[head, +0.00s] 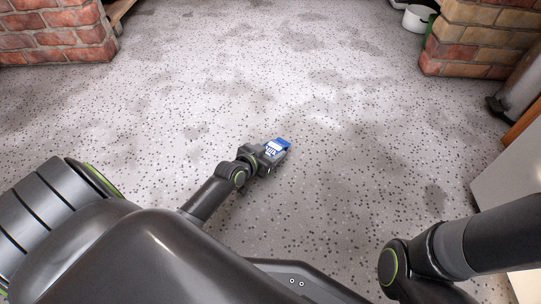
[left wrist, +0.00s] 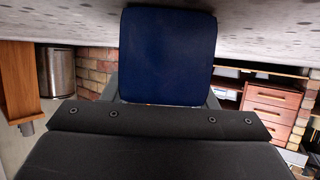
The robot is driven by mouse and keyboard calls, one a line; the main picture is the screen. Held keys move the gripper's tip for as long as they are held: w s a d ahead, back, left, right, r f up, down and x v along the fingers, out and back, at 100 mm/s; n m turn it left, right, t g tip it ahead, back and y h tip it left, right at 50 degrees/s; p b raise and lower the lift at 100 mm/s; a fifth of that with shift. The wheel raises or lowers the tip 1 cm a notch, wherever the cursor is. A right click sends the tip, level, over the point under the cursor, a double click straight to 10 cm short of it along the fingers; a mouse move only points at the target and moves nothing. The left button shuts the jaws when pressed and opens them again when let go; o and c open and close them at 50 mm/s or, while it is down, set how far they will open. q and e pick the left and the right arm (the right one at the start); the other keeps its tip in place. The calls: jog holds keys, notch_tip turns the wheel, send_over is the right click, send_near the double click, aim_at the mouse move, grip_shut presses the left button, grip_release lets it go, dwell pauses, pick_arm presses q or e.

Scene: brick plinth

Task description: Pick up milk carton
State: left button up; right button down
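The milk carton (head: 278,147) is small, blue and white, near the middle of the head view. It lies between the fingers of my left gripper (head: 269,154), which is shut on it. In the left wrist view the carton's dark blue face (left wrist: 167,56) fills the upper middle, with grey finger parts at both its sides. The fingers hide part of the carton. I cannot tell how far it is above the floor. My right arm shows at the lower right of the head view, but its gripper is out of view.
The speckled grey floor (head: 330,60) is clear around the carton. Brick plinths stand at the far left (head: 55,30) and far right (head: 480,40). A white pot (head: 416,18) is by the right plinth. A pale cabinet (head: 512,180) stands at the right edge.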

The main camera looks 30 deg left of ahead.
pick_arm(q)
jog(key=c, duration=0.8)
jog(key=shift+r, duration=0.2)
